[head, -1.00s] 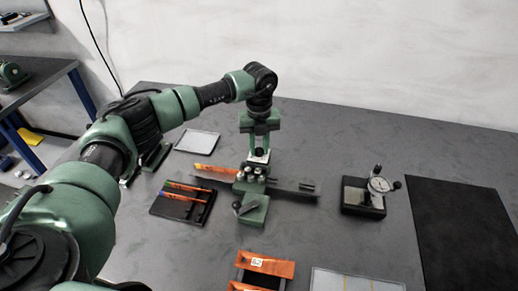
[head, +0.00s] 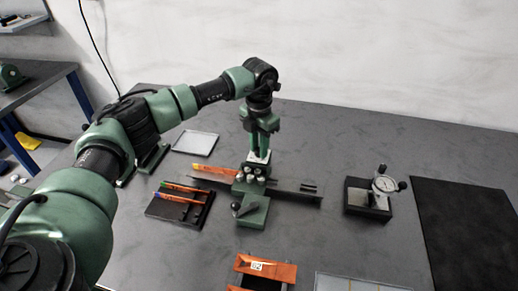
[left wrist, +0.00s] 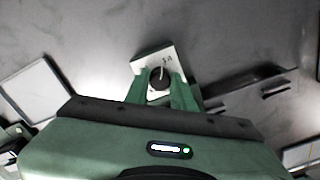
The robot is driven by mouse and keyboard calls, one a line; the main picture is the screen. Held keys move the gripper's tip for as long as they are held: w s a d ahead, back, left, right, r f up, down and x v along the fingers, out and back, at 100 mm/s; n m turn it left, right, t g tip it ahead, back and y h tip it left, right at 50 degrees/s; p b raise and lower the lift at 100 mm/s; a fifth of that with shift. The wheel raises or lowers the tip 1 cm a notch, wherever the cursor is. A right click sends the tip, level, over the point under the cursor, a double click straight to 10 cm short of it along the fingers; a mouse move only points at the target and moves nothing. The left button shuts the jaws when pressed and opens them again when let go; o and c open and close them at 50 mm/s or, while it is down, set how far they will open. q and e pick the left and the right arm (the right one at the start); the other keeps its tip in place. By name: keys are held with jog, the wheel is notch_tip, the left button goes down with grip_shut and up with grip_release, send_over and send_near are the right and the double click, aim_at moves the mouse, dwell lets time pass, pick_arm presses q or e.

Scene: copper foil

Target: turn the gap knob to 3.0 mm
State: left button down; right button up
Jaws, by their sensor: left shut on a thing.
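The gap knob (left wrist: 160,78) is black with a white pointer line and sits on a white dial plate (left wrist: 151,58) on top of the small green rolling mill (head: 253,210). My left gripper (head: 259,152) comes down from above and is shut on the knob, with one green finger on each side of it in the left wrist view (left wrist: 161,84). The pointer slants up and slightly right there. A printed mark near it is too small to read surely. In the head view the fingers hide the knob, and only part of the white plate shows below them. My right gripper is not in view.
A dark tray with orange-handled tools (head: 180,208) lies left of the mill, and a pale flat tray (head: 195,144) behind it. A dial gauge on a block (head: 368,198) stands right. An orange-and-black holder (head: 263,268) is in front. A black mat (head: 465,235) lies far right.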

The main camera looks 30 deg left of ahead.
pick_arm(q)
jog(key=shift+m, duration=1.2)
jog(key=shift+r, duration=0.1)
jog(key=c, duration=1.2)
grip_release()
jog(key=shift+b, duration=0.3)
notch_tip(320, 180, up, 8)
jog(key=shift+f+b, duration=0.15)
jog(key=shift+b, duration=0.4)
